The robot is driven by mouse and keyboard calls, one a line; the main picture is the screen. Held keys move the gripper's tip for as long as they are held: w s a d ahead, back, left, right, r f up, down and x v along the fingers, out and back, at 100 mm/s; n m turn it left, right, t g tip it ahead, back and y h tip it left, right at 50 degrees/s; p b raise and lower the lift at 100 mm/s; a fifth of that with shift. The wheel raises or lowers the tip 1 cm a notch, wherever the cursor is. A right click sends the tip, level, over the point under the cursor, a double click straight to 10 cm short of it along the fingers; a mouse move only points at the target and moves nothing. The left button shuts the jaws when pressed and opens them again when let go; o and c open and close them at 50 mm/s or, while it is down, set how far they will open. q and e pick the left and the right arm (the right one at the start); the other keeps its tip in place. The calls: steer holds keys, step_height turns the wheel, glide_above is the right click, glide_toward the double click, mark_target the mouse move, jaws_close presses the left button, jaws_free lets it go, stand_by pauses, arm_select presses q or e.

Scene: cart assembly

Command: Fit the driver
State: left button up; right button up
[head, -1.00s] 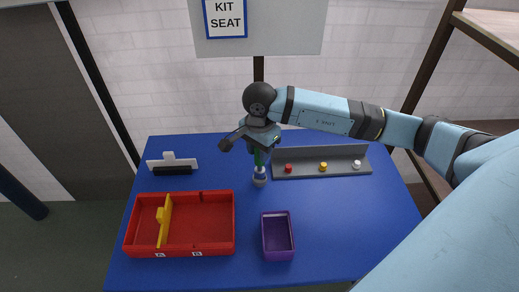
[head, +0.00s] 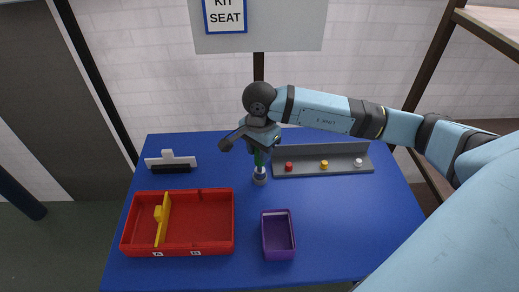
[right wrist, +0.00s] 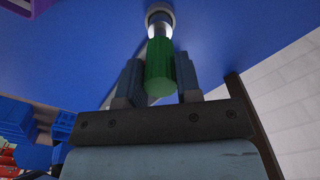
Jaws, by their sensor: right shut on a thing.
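The driver (head: 259,158) has a green handle and stands about upright at the back middle of the blue table. My right gripper (head: 258,150) is above it, pointing down, shut on the green handle. In the right wrist view the green handle (right wrist: 159,72) sits between the two fingers of my right gripper (right wrist: 159,62). A pale shaft runs from the handle to a round grey-white holder (head: 260,180) on the table. I cannot tell how deep the driver sits in it. My left gripper is not in view.
A red tray (head: 205,240) with a yellow divider (head: 163,222) is front left, beside a purple bin (head: 279,254). A grey rack (head: 345,168) with red, yellow and white knobs stands back right. A white and black piece (head: 171,160) is back left. The table's right front is clear.

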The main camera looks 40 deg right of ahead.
steer(key=shift+f+b, duration=0.85)
steer(key=shift+f, duration=0.15)
steer(key=o, duration=1)
step_height(320, 180, up, 14)
steer(key=shift+f, duration=0.1)
